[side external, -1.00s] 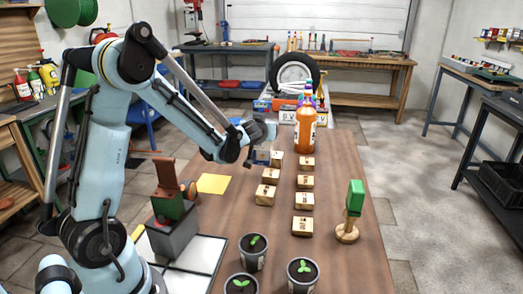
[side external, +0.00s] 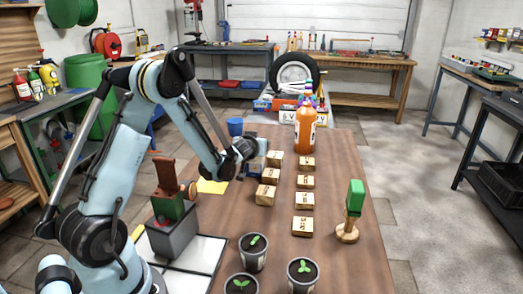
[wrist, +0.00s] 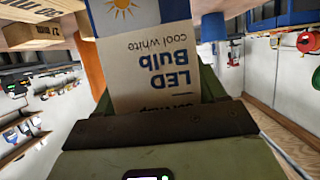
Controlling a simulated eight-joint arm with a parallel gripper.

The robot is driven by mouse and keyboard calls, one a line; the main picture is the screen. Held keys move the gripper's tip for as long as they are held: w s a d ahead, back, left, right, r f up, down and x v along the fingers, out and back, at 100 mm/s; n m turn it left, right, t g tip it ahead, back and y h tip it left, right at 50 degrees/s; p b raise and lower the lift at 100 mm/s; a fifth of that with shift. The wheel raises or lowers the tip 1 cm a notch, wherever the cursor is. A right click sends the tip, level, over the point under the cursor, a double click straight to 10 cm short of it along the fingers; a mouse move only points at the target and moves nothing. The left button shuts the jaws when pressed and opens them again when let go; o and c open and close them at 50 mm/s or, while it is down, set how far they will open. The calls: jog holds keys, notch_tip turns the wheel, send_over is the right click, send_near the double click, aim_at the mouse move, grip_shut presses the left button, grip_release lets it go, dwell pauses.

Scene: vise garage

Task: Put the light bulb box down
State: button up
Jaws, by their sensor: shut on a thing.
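In the side view my gripper (side external: 248,160) is at the far left of the wooden blocks, over the brown table (side external: 340,240). The box (side external: 260,163) shows only in part there, beside the gripper. Whether its bottom touches the table cannot be told.
Two rows of wooden blocks (side external: 304,201) stand close right of and in front of the gripper. An orange bottle (side external: 305,132) stands behind them. A blue cup (side external: 235,127) and yellow paper (side external: 212,186) are nearby.

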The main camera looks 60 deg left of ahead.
jog(key=shift+f, duration=0.15)
jog(key=o, duration=1)
jog(key=shift+s+d+r, duration=0.1)
jog(key=shift+r, duration=0.15)
jog(key=s+d+r+m+h, duration=0.1)
jog(key=s+d+r, duration=0.1)
jog(key=d, duration=0.3)
jog(key=s+d+r+m+h, duration=0.1)
jog(key=s+d+r+h, duration=0.1)
jog(key=s+d, duration=0.3)
jog(key=s+d+r+m+g+h, duration=0.1)
jog(key=s+d+r+m, duration=0.1)
jog(key=s+d, duration=0.2)
jog(key=shift+s+d+r+h, duration=0.1)
jog(key=shift+d+h, duration=0.1)
jog(key=shift+d, duration=0.65)
jog(key=shift+s+d+r+h, duration=0.1)
jog(key=shift+d+h, duration=0.1)
jog(key=shift+d, duration=0.6)
jog(key=shift+o, duration=0.2)
jog(key=s+d+m+g+h, duration=0.1)
jog(key=s+d+m+h, duration=0.3)
jog(key=s+d, duration=0.3)
jog(key=d+m, duration=0.1)
jog(key=d, duration=0.2)
jog(key=shift+s+d+r+g+h, duration=0.2)
jog(key=shift+d+g+h, duration=0.1)
jog(key=shift+h, duration=0.1)
